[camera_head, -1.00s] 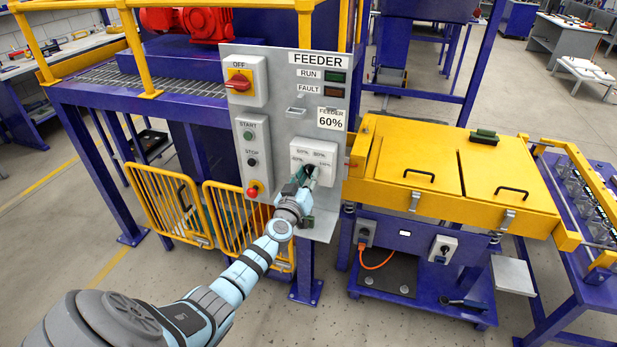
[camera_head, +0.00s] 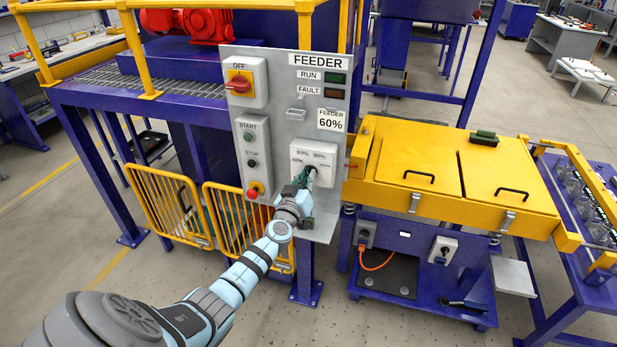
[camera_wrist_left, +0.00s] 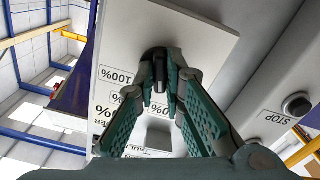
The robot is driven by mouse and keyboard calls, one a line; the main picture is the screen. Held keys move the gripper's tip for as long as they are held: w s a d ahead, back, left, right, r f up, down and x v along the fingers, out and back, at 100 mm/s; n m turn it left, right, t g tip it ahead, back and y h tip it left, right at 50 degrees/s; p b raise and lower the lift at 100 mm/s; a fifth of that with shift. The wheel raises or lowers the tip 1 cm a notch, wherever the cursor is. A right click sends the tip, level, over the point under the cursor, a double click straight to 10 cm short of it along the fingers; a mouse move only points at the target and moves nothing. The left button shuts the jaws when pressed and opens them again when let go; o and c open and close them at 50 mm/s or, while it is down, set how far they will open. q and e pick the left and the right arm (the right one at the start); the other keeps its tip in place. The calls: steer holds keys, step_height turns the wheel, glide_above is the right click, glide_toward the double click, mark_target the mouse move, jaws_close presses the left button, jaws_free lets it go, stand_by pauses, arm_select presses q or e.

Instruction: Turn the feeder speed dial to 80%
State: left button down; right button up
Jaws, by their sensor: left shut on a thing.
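The feeder speed dial is a black knob on a white plate (camera_head: 321,155) with percent labels around it, low on the grey feeder panel (camera_head: 290,117). In the left wrist view the dial (camera_wrist_left: 158,62) stands between the fingertips, and a 100% label shows beside it. My left gripper (camera_head: 309,174) is shut on the dial; it also shows in the left wrist view (camera_wrist_left: 160,85). The fingers hide most of the dial in the head view, so I cannot tell exactly where its pointer stands. The feeder display (camera_head: 331,121) reads 60%. My right gripper is not in view.
Left on the panel are a red OFF switch (camera_head: 238,83) and a START/STOP box (camera_head: 249,140) with a red button (camera_head: 253,191). A yellow-lidded feeder (camera_head: 425,165) stands close on the right. Yellow gates (camera_head: 168,205) stand below left.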

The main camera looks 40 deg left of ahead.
arm_select(q)
steer(key=shift+m+b, duration=0.4)
steer(key=shift+m, duration=2.6)
steer(key=c, duration=2.1)
jaws_free()
steer(key=shift+f+m, duration=0.1)
steer(key=shift+m, duration=0.5)
steer(key=o, duration=0.5)
